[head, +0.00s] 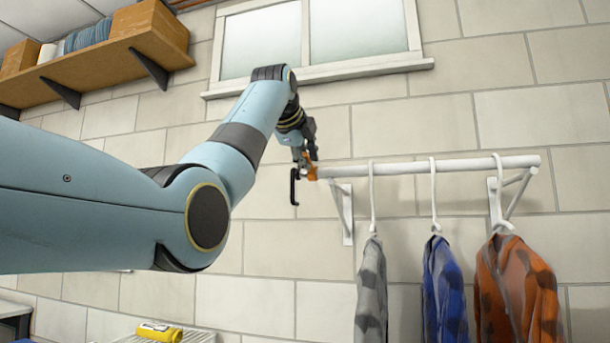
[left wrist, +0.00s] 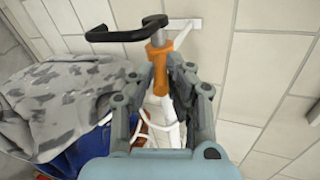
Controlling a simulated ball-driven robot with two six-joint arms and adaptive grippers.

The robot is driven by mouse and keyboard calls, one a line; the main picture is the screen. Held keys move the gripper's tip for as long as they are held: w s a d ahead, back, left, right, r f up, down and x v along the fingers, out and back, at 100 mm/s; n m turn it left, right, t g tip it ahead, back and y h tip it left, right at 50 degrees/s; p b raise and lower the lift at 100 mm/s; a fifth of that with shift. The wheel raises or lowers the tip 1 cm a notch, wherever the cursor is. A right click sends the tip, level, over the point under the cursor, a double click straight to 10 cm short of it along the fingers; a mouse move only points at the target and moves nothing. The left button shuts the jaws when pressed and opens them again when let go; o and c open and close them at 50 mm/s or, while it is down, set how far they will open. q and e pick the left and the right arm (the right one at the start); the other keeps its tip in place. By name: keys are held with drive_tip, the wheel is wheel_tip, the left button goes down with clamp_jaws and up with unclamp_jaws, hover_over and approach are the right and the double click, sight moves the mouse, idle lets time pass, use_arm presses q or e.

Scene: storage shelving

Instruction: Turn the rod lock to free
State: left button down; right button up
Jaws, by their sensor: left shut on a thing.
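The rod lock is an orange collar (head: 312,173) with a black handle (head: 294,188) at the left end of the white rod (head: 430,166). The handle hangs down beside the collar in the head view. My left gripper (head: 306,153) reaches the collar from above and is shut on it. In the left wrist view, the orange collar (left wrist: 160,78) sits between the fingers of the left gripper (left wrist: 165,70), and the black handle (left wrist: 128,32) points left beyond them. The fingers partly hide the collar. My right gripper is not in view.
Grey, blue and orange shirts (head: 520,280) hang from the rod on white hangers. White brackets (head: 345,210) hold the rod to the tiled wall. A yellow can (head: 158,332) lies at lower left.

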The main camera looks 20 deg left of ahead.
use_arm(q)
drive_tip(key=shift+s+f+t+b, duration=0.2)
drive_tip(key=shift+f+t+b, duration=0.75)
drive_tip(key=shift+t, duration=0.35)
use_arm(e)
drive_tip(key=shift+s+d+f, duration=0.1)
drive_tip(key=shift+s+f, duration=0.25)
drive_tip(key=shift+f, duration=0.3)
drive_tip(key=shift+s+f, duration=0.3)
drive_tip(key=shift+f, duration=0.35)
use_arm(q)
drive_tip(key=shift+r, duration=0.1)
drive_tip(key=c, duration=1.3)
unclamp_jaws()
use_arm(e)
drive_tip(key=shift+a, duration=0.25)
use_arm(q)
drive_tip(key=s, duration=0.4)
drive_tip(key=s+r, duration=0.1)
drive_tip(key=s, duration=0.6)
drive_tip(key=shift+s+a+r, duration=0.2)
drive_tip(key=shift+s+r, duration=0.15)
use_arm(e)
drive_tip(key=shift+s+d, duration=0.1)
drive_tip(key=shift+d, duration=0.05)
